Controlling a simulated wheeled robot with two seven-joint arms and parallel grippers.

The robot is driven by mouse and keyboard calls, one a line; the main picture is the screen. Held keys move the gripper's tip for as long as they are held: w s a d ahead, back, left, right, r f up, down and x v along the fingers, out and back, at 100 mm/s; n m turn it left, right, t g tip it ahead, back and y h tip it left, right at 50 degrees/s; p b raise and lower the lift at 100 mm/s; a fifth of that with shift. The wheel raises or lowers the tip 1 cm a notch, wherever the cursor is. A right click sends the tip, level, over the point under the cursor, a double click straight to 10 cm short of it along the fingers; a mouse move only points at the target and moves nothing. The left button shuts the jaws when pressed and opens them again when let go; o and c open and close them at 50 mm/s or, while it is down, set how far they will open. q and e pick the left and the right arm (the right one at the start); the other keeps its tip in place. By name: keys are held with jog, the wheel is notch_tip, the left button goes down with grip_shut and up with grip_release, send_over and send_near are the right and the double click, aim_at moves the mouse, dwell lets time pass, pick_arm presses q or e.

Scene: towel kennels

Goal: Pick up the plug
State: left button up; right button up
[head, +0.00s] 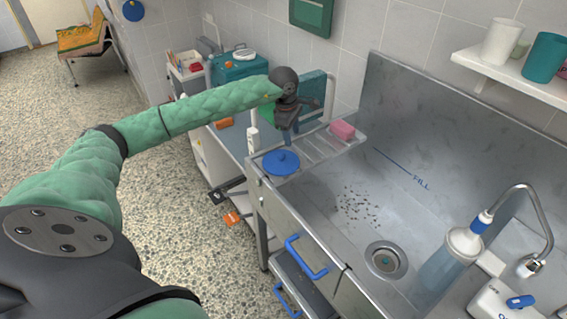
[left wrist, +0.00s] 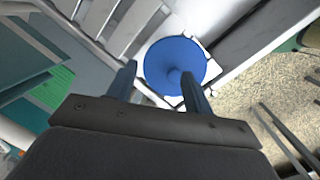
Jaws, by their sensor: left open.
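The plug (head: 281,161) is a round blue disc with a small raised knob. It lies flat at the near left corner of the sink's ribbed drainboard. My left gripper (head: 288,138) is above and just behind it in the head view, apart from it. In the left wrist view the plug (left wrist: 172,60) shows beyond the spread fingers (left wrist: 157,68), with its knob near the right finger. The left gripper is open and empty. My right gripper is not in view.
A pink sponge (head: 342,130) lies on the drainboard (head: 318,147) to the right. The steel sink basin (head: 400,205) has dark specks and an open drain (head: 386,260). A white bottle (head: 253,137) stands left of the plug. A tap (head: 520,215) stands at the right.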

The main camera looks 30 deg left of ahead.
aim_at(281, 154)
pick_arm(q)
jog(key=shift+s+a+f+m+g+y, duration=0.15)
jog(key=shift+s+a+m+g+y, duration=0.3)
jog(key=shift+s+a+g, duration=0.45)
jog(key=shift+s, duration=0.3)
jog(key=shift+d+f+m, duration=0.1)
jog(key=shift+f+m, duration=0.15)
jog(key=shift+f, duration=0.4)
jog(key=shift+s+a+f+b, duration=0.1)
jog(key=shift+a+f, duration=0.05)
jog(key=shift+f, duration=0.95)
jog(key=shift+s+a+f+b, duration=0.1)
jog(key=shift+f, duration=0.95)
jog(key=shift+s+a+f+b, duration=0.1)
jog(key=shift+a+f, duration=0.05)
jog(key=shift+f, duration=0.95)
jog(key=c, duration=1.1)
